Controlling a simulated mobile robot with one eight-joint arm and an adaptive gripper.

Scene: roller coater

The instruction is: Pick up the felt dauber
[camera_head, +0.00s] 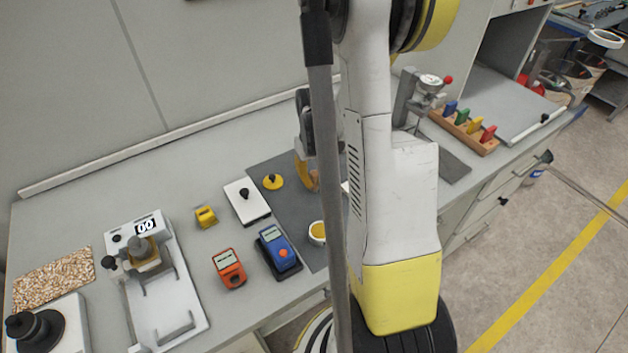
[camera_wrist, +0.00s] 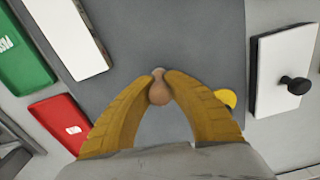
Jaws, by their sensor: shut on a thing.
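The felt dauber (camera_wrist: 159,90) shows in the wrist view as a small tan, rounded piece with a narrower neck. My gripper (camera_wrist: 160,82) has its two yellow fingers closed around it, with the fingertips at either side of its neck. In the head view my gripper (camera_head: 309,179) is over the dark grey mat, partly hidden behind my arm. The dauber cannot be made out in the head view. Whether it touches the mat is not clear.
A yellow disc with a black knob (camera_head: 273,181) and a white plate with a black knob (camera_head: 246,201) lie left of my gripper. A yellow-filled cup (camera_head: 317,233) stands in front. Green (camera_wrist: 22,50) and red (camera_wrist: 61,124) trays show in the wrist view.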

